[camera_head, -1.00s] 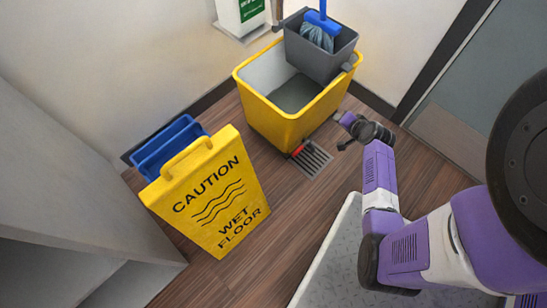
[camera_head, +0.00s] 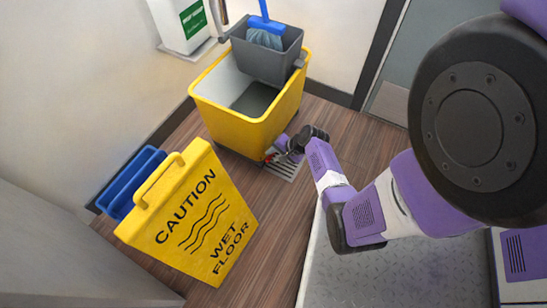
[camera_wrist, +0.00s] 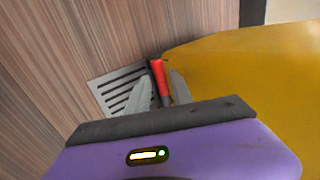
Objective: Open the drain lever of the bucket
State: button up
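The yellow bucket (camera_head: 245,128) stands on the wood floor and fills the right side of the wrist view (camera_wrist: 250,75). Its red drain lever (camera_wrist: 158,78) sticks out low at the bucket's side, above the floor drain. In the head view only a bit of the red lever (camera_head: 270,154) shows beside my gripper (camera_head: 274,156). In the wrist view my gripper (camera_wrist: 162,76) is open, with one finger on each side of the lever. I cannot tell whether either finger touches it.
A metal floor grate (camera_head: 284,170) lies beneath the lever. A grey wringer (camera_head: 268,58) with a blue mop (camera_head: 265,35) sits on the bucket. A yellow caution sign (camera_head: 200,225) and a blue bin (camera_head: 128,180) stand at left. A door (camera_head: 425,40) is at back right.

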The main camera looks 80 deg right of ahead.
jog(key=shift+w+d+f, duration=0.1)
jog(key=shift+w+f, duration=0.1)
jog(key=shift+f, duration=0.15)
grip_shut()
dwell(1.2)
